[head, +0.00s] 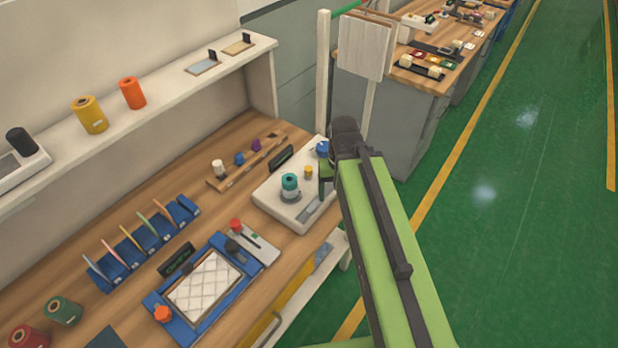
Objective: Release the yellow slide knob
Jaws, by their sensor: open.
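The small yellow knob (308,173) stands on top of a white device (268,205) at the right end of the wooden workbench. My gripper (325,181) is open at the end of my green arm, just right of the yellow knob. A narrow gap seems to show between them, but I cannot tell for certain whether they touch. My arm hides the right side of the device. A teal knob (290,184) stands left of the yellow knob, and a blue knob (322,148) stands behind it.
A blue frame with a quilted pad (205,287) lies on the bench. A unit with a red knob (235,225) stands beside it. A shelf (150,105) runs along the wall. The green floor (520,220) at right is clear.

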